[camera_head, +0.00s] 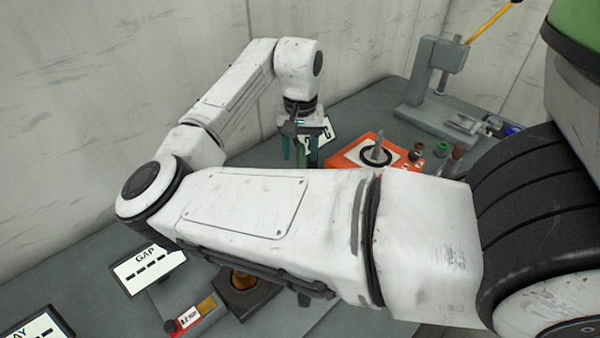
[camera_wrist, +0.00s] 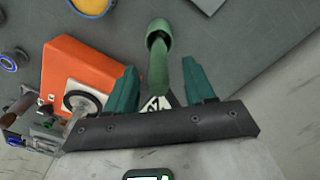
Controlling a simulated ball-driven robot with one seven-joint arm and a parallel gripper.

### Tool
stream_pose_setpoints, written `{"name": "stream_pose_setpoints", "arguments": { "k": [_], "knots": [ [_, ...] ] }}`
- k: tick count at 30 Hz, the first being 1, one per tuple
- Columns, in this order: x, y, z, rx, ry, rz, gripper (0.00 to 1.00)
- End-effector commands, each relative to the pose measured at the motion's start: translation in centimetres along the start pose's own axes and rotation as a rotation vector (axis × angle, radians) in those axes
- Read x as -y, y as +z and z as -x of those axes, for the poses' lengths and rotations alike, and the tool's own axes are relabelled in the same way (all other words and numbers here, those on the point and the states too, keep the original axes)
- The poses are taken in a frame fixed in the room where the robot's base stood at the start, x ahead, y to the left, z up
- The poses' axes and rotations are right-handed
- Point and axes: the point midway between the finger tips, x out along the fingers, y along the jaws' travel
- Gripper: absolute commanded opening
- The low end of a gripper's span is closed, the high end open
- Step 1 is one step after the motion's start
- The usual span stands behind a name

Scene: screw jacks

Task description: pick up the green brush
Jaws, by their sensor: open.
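The green brush (camera_wrist: 158,62) shows in the wrist view as a green shaft with a wider rounded end, lying between the two teal fingers of my gripper (camera_wrist: 160,80).
An orange box (camera_head: 348,152) with a metal stick stands close right of the gripper. Small knobs (camera_head: 441,148) and a grey press (camera_head: 438,72) with a yellow lever stand farther right. The wall is close behind. A GAP card (camera_head: 146,268) lies at the front left.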

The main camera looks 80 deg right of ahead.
Motion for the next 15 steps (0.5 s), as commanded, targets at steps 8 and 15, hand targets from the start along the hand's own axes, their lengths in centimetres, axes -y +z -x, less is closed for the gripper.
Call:
{"name": "stream_pose_setpoints", "arguments": {
  "k": [8,15],
  "knots": [
    [0.0,0.1,-3.0,0.001,0.001,0.001,0.54],
    [0.0,0.1,-3.2,0.0,0.001,0.001,0.54]
  ]
}}
